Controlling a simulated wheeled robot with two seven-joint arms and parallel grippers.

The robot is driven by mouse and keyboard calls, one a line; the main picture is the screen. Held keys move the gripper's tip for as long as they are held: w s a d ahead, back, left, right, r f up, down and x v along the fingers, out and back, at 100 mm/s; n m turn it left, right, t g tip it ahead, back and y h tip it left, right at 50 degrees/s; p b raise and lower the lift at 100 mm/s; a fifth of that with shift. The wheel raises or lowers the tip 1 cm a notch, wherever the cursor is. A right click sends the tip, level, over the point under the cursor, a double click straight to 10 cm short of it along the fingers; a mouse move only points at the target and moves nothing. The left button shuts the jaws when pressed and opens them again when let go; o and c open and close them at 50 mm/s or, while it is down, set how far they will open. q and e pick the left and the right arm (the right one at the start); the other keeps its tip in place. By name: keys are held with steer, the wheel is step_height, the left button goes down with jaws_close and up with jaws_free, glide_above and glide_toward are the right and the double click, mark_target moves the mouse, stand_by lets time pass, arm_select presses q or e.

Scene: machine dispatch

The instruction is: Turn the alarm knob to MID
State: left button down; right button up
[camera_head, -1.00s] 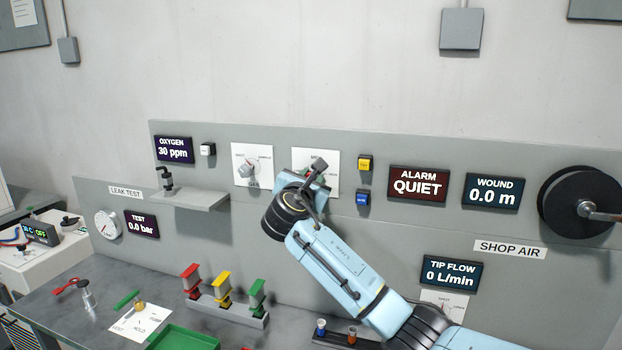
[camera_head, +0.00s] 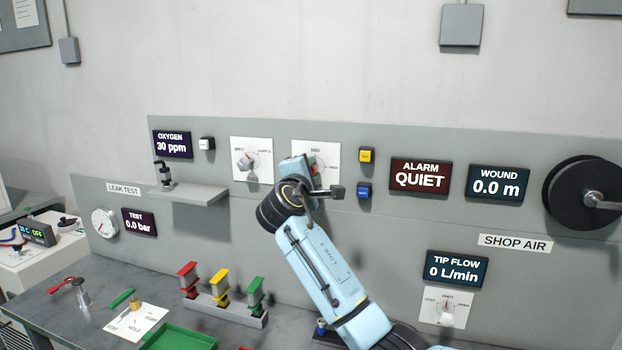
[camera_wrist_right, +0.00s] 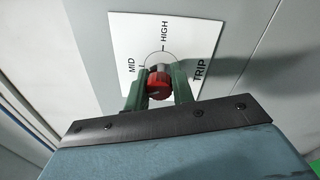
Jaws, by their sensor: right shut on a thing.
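The alarm knob (camera_wrist_right: 159,86) is red and sits on a white plate (camera_wrist_right: 185,40) marked MID, HIGH and TRIP in the right wrist view. My right gripper (camera_wrist_right: 160,92) has its green fingers on both sides of the knob and is shut on it. I cannot tell for sure which mark the knob points to. In the head view, my right gripper (camera_head: 313,166) covers most of the knob and part of its plate (camera_head: 328,151); the MID label shows at the top. The alarm display (camera_head: 420,176) reads QUIET. My left gripper is not in view.
Another knob plate (camera_head: 260,147) is left of the alarm plate. Yellow (camera_head: 366,155) and blue (camera_head: 364,191) buttons are close to its right. A grey shelf (camera_head: 190,193) sticks out at lower left. Red, yellow and green handles (camera_head: 222,284) stand on the bench below.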

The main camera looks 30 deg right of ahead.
steer(key=m+b, duration=0.3)
steer(key=m, duration=0.2)
steer(key=shift+m, duration=0.3)
steer(key=shift+h, duration=0.3)
steer(key=o, duration=1)
steer(key=b+v, duration=0.2)
steer(key=v, duration=1.1)
steer(key=shift+s+a+r, duration=0.1)
steer(key=shift+a+r, duration=0.05)
steer(key=shift+a, duration=0.05)
